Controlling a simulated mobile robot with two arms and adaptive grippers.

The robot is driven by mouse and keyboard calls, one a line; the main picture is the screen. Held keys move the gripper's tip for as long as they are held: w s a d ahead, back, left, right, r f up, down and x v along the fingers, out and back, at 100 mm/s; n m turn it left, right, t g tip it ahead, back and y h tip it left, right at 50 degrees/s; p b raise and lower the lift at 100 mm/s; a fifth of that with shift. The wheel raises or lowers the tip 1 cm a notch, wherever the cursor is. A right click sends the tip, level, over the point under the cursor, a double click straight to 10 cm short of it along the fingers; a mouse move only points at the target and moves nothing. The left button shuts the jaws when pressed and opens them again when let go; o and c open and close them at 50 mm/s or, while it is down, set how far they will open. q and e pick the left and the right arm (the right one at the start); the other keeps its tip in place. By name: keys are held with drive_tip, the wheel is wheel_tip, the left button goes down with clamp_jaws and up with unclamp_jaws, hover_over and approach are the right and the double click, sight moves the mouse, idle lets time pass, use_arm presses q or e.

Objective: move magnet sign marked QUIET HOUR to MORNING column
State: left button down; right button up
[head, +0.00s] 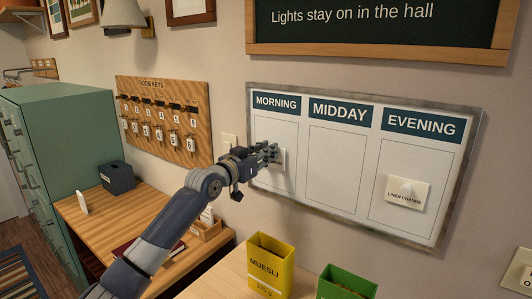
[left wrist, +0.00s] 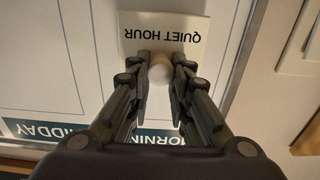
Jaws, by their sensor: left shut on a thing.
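The QUIET HOUR magnet sign (left wrist: 193,47) is a cream card with a round pale knob, upside down in the left wrist view. In the head view its edge (head: 281,157) shows in the MORNING column (head: 290,185), mostly hidden behind my left gripper (head: 270,153). My left gripper (left wrist: 160,72) is shut on the knob, and the card lies against or very near the board; I cannot tell which. The MORNING header (head: 276,102) is above it. My right gripper is not in view.
The LINEN CHANGE sign (head: 404,192) is in the EVENING column; the MIDDAY column (head: 334,160) is bare. Below the board stand a yellow MUESLI box (head: 270,263) and a green box (head: 345,283). A key board (head: 163,120) hangs at left above a wooden desk (head: 130,215).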

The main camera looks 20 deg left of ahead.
use_arm(q)
drive_tip(key=shift+w+d, duration=0.15)
drive_tip(key=shift+w, duration=0.1)
idle(0.3)
drive_tip(key=c, duration=0.9)
unclamp_jaws()
drive_tip(key=p+v, duration=0.2)
drive_tip(key=v, duration=0.4)
idle(0.5)
